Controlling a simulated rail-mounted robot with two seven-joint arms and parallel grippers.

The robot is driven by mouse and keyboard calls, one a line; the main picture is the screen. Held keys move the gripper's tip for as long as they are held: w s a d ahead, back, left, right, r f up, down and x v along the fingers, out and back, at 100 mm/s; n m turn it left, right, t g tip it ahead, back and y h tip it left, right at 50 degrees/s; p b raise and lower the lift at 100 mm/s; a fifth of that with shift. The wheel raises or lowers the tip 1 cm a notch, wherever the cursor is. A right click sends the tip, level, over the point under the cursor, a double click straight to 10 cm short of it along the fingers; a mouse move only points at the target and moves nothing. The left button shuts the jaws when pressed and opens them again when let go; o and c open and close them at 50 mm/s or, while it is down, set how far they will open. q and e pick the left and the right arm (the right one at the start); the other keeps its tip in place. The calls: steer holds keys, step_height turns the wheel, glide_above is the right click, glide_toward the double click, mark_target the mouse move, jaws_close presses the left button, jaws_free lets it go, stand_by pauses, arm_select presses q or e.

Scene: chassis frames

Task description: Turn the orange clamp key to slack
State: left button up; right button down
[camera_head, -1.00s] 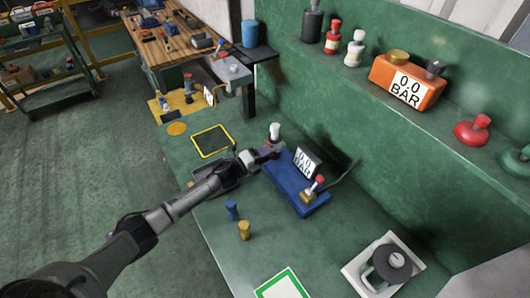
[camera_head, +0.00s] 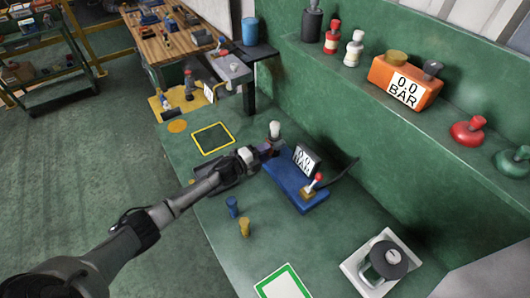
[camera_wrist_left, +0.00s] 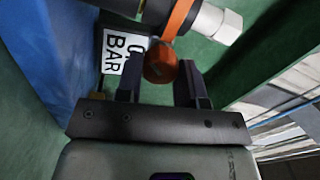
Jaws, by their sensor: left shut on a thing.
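The orange clamp key (camera_wrist_left: 160,66) is a round knob in the left wrist view, beside an orange band (camera_wrist_left: 180,18) around a dark cylinder with a white hex end (camera_wrist_left: 215,22). My left gripper (camera_wrist_left: 161,88) has one finger on each side of the key and is shut on it. In the head view my left gripper (camera_head: 264,151) is at the left end of the blue base (camera_head: 290,188), below the white-topped cylinder (camera_head: 274,131). The key is hidden there. The base carries a BAR display (camera_head: 306,159) and a red-knobbed lever (camera_head: 318,178). My right gripper is out of view.
Blue (camera_head: 232,207) and yellow (camera_head: 244,227) pegs stand in front of the base. A yellow-outlined square (camera_head: 212,125) lies to the left. A white-plated device (camera_head: 383,262) and green-framed card (camera_head: 282,284) are nearer. A shelf (camera_head: 350,75) runs along the back.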

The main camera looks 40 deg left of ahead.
arm_select(q)
steer(key=o, duration=0.9)
steer(key=shift+s, duration=0.1)
steer(key=v, duration=1.3)
steer(key=shift+s+a, duration=0.15)
steer(key=shift+s, duration=0.2)
